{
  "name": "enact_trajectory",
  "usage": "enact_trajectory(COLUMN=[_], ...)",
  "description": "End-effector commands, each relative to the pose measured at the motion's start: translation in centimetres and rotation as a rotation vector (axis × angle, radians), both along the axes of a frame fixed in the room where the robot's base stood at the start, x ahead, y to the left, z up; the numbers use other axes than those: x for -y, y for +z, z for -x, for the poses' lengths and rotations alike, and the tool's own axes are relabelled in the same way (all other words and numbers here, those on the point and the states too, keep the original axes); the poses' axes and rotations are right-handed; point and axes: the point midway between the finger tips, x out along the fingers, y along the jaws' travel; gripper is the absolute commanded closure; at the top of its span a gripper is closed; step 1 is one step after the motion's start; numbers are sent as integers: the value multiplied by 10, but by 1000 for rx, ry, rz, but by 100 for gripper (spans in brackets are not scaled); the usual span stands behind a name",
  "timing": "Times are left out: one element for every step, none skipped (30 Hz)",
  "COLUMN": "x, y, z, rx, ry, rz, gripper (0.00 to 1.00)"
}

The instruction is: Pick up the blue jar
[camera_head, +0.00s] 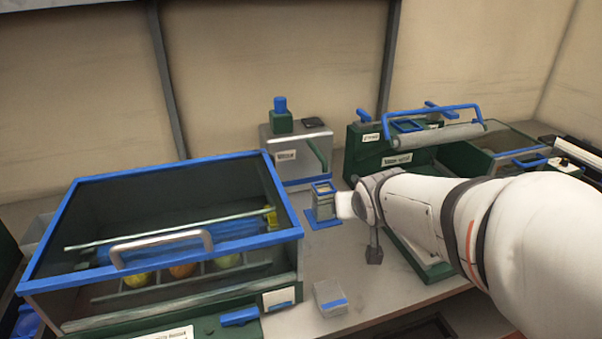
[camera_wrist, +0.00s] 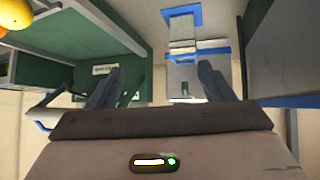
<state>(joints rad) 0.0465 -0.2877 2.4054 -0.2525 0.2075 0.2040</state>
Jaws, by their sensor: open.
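No object is plainly a blue jar. A small holder with a blue rim and blue base (camera_head: 323,202) stands on the counter, just left of my gripper (camera_head: 366,228) in the head view; whether it holds a jar is unclear. In the wrist view the blue-edged holder (camera_wrist: 183,33) lies beyond the gap between the fingers of my gripper (camera_wrist: 160,80). The fingers are apart, with nothing seen between them. A rounded blue object (camera_head: 27,322) shows partly at the lower left edge of the head view; its shape is cut off.
A blue-framed glass-topped case (camera_head: 160,262) with fruit inside fills the left. A grey machine (camera_head: 298,150) with a blue knob stands behind. A green machine with a blue handle (camera_head: 432,108) is at the right. A small white-and-blue box (camera_head: 330,298) sits near the front edge.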

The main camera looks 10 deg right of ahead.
Motion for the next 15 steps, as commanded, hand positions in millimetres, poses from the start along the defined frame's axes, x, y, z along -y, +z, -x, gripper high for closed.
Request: enact_trajectory(x=[2, 2, 1, 3, 3, 2, 0, -1, -4, -6, -8, -11, -13, -14, -16], y=[-15, -16, -17, -17, -16, -16, -16, -16, -15, -15, -15, -13, -13, -12, -11], z=[-20, -32, -45, -56, -66, -78, -86, -93, -102, -107, -112, -118, -121, -124, -126], rx=[76, 123, 182, 234, 284, 345, 388, 431, 482, 520, 552, 594, 621, 646, 674], ry=[10, 19, 39, 43, 52, 70, 85, 102, 125, 142, 160, 179, 195, 207, 224], rz=[1, -1, -8, -5, -4, -12, -19, -25, -37, -46, -54, -66, -73, -82, -91], gripper=[25, 25, 25, 25, 25, 25, 25, 25, 25, 25, 25, 25, 25, 25, 25])
